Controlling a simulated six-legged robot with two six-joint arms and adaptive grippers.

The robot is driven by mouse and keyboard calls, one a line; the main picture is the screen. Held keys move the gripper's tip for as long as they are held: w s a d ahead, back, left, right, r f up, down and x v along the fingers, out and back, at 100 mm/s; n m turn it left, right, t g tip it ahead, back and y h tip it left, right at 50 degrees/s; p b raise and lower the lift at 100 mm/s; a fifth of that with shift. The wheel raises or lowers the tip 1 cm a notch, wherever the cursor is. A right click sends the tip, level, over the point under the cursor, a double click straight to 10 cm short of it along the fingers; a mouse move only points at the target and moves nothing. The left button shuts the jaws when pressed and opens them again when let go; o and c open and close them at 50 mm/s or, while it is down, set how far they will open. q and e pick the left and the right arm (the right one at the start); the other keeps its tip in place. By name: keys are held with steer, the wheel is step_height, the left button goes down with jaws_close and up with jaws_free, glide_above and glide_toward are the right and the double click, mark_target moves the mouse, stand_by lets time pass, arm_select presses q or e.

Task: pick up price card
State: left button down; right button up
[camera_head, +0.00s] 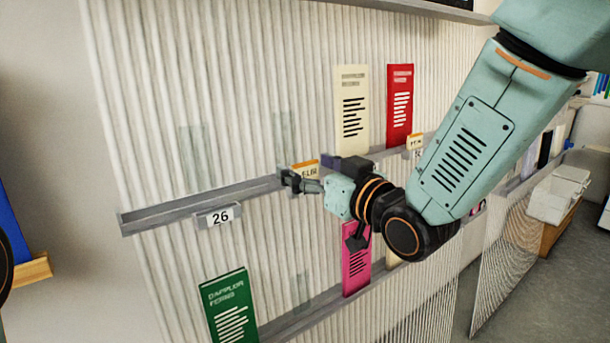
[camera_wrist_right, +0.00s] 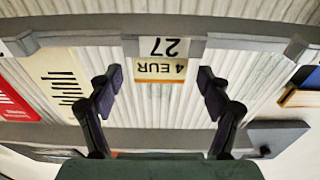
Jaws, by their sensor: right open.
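A price card (camera_wrist_right: 161,70) reading "4 EUR" shows upside down in the right wrist view, against a grey number plate (camera_wrist_right: 165,47) marked 27. In the head view, a small orange-topped card (camera_head: 305,169) is partly hidden behind my right gripper (camera_head: 289,182). In the wrist view, my right gripper (camera_wrist_right: 160,78) is open, with one dark finger on each side of the card and gaps between. The card is not held. How far the fingers are in depth from the card I cannot tell. My left gripper is not in view.
A grey shelf rail (camera_head: 165,210) runs along the ribbed wall, with plate 26 (camera_head: 218,216) on it. A cream leaflet (camera_head: 352,115) and a red leaflet (camera_head: 399,105) stand above. Green (camera_head: 229,308) and pink (camera_head: 355,268) leaflets stand below.

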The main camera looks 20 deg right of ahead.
steer(key=shift+w+a, duration=0.3)
steer(key=shift+w, duration=0.3)
steer(key=shift+d, duration=0.15)
steer(key=shift+s, duration=0.1)
steer(key=shift+c, duration=0.2)
